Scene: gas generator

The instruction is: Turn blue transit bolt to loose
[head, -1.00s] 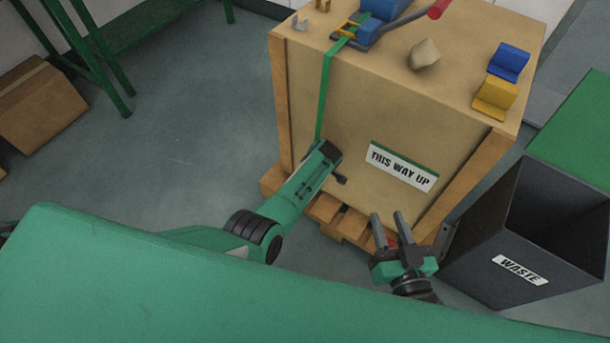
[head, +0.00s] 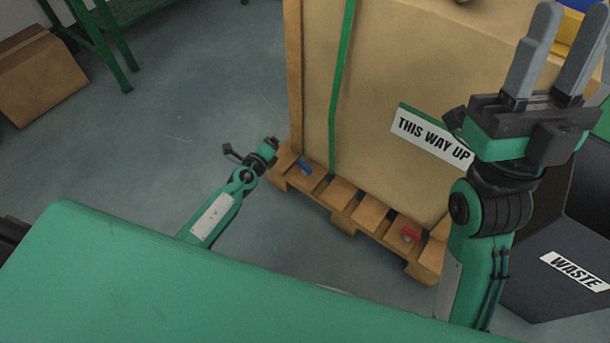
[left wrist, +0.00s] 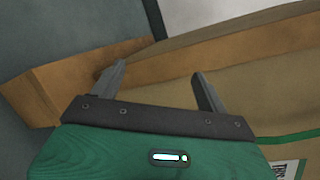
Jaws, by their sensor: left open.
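The blue transit bolt (head: 305,167) is a small blue piece on the front of the wooden pallet (head: 343,190), near its left corner, in the head view. Its exact turn is too small to tell. My left gripper (head: 272,146) is just left of the pallet's left corner, apart from the bolt. In the left wrist view my left gripper (left wrist: 158,80) is open and empty, with crate wood behind its fingers; the bolt does not show there. My right gripper (head: 572,40) is raised at the upper right, fingers up, apart and empty.
A red bolt (head: 409,235) sits on the pallet's right part. The crate (head: 400,70) with a green strap (head: 340,90) stands on the pallet. A dark waste bin (head: 540,260) is at right. The floor left of the pallet is clear, up to a cardboard box (head: 38,78).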

